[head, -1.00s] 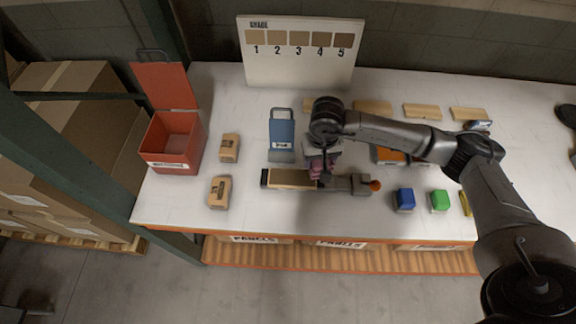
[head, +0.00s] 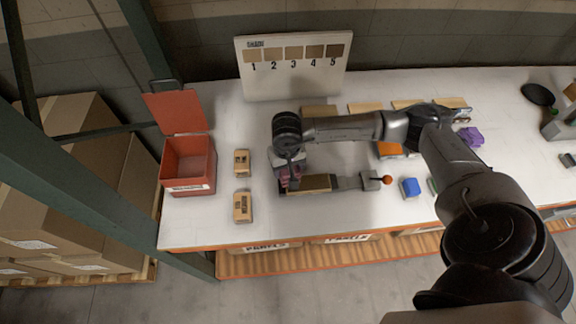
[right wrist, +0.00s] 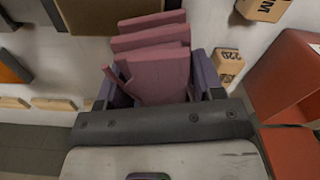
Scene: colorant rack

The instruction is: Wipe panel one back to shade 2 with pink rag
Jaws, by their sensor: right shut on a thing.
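My right gripper (head: 289,184) is shut on the folded pink rag (right wrist: 158,65), which shows between its fingers in the right wrist view. In the head view the gripper is at the left end of a tan panel (head: 316,183), which lies in a grey clamp (head: 362,182) with an orange knob. Whether the rag touches the panel I cannot tell. The gripper and rag hide the panel's left end. The shade board (head: 292,85) stands at the back with swatches numbered 1 to 5, darker towards 5. My left gripper is not in view.
An open red bin (head: 187,187) stands at the left, beside two sanding-type blocks (head: 242,207). Several bare panels (head: 365,107) lie along the back. A blue block (head: 410,187) is right of the clamp; a purple cloth (head: 470,136) lies farther right.

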